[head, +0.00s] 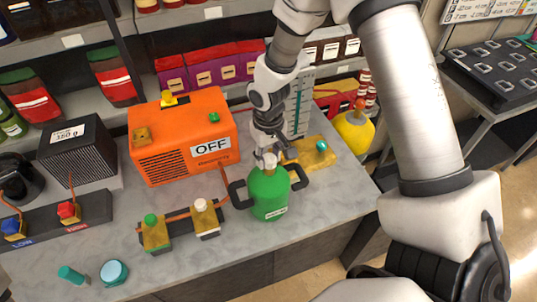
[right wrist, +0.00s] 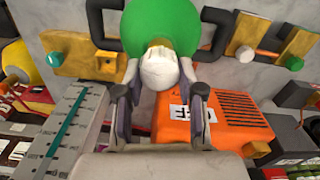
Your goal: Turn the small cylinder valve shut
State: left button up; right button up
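The small green cylinder (head: 268,194) stands upright near the front edge of the bench, with a dark bracket at its sides. Its white valve knob (head: 268,160) is on top; in the right wrist view the knob (right wrist: 160,69) lies between the two fingers. My right gripper (head: 268,148) reaches down onto the knob from above. In the right wrist view the fingers (right wrist: 160,85) straddle the knob closely, but I cannot tell whether both press on it. My left gripper is not in view.
An orange pump (head: 183,136) marked OFF stands behind and left of the cylinder. Yellow valve blocks (head: 154,235) sit at its front left. A yellow round vessel (head: 353,132) is at the right. Two teal pieces (head: 114,272) lie at the front left.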

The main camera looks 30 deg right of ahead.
jog(key=shift+s+a+r, duration=0.15)
jog(key=shift+a, duration=0.1)
jog(key=shift+w+d, duration=0.1)
jog(key=shift+w, duration=0.1)
